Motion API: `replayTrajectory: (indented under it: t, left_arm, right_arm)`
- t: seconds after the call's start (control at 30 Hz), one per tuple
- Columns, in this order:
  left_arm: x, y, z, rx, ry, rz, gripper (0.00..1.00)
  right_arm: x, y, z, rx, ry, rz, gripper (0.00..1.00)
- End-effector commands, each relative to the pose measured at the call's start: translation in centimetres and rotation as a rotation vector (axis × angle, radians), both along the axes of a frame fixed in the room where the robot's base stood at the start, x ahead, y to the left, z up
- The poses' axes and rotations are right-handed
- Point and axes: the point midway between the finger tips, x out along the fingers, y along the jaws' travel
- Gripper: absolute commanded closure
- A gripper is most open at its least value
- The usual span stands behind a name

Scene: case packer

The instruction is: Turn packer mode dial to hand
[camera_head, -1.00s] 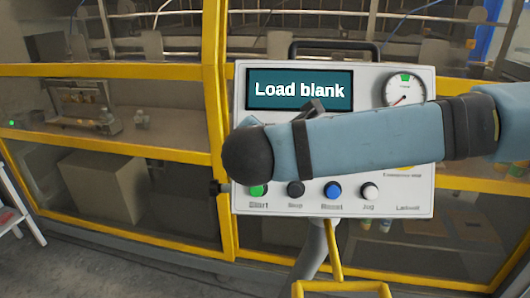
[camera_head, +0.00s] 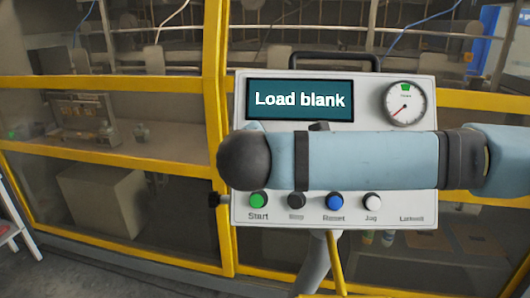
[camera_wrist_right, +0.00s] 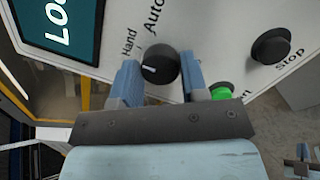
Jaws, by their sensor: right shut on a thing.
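The black mode dial (camera_wrist_right: 160,67) shows in the right wrist view, with "Hand" and "Auto" labels on the white panel beside it. Its white mark points to the picture's left, toward the Hand side; I cannot tell whether it lines up exactly with that label. My right gripper (camera_wrist_right: 163,79) has a blue finger on each side of the dial and is shut on it. In the head view, my right arm hides the dial and fingers in front of the packer's control panel (camera_head: 367,95).
The panel's screen (camera_head: 299,100) reads "Load blank". A gauge (camera_head: 405,103) is at its upper right. The green Start (camera_head: 258,200), black Stop (camera_head: 297,199), blue Reset (camera_head: 335,201) and white Jog (camera_head: 372,202) buttons sit just below my arm. Yellow frame bars (camera_head: 217,150) stand behind.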

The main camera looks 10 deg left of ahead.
Motion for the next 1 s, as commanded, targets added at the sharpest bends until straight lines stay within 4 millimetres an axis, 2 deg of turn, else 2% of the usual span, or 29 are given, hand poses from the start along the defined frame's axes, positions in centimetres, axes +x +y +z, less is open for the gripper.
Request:
replayTrajectory:
  t: [0.03, 0.1, 0.13, 0.4, 0.53, 0.67, 1.0]
  left_arm:
    - [0.0, 0.0, 0.0, 0.0, 0.001, 0.0, 1.0]
    - [0.0, 0.0, -0.1, 0.001, 0.002, 0.0, 1.0]
    - [0.0, 0.0, -0.1, 0.001, 0.002, 0.0, 1.0]
    - [0.0, 0.0, -0.2, 0.001, 0.003, 0.0, 1.0]
    - [0.0, 0.0, -0.3, 0.001, 0.003, 0.0, 1.0]
    - [0.0, 0.0, -0.6, -0.001, 0.005, 0.002, 1.0]
    - [0.1, -0.1, -1.1, -0.007, 0.013, 0.004, 1.0]
  right_arm:
    - [0.0, 0.0, 0.1, 0.001, -0.001, -0.001, 0.55]
    - [0.0, 0.0, 0.1, 0.0, -0.001, 0.0, 0.39]
    - [0.0, 0.0, 0.1, 0.0, -0.001, 0.0, 0.34]
    - [-0.1, 0.0, 0.0, -0.001, -0.001, 0.001, 0.34]
    - [-0.9, 0.0, 0.4, 0.001, 0.0, 0.003, 0.34]
    - [-3.0, -0.2, 1.2, 0.001, -0.002, 0.004, 0.34]
    - [-9.9, -0.7, 4.3, 0.001, -0.002, 0.004, 0.34]
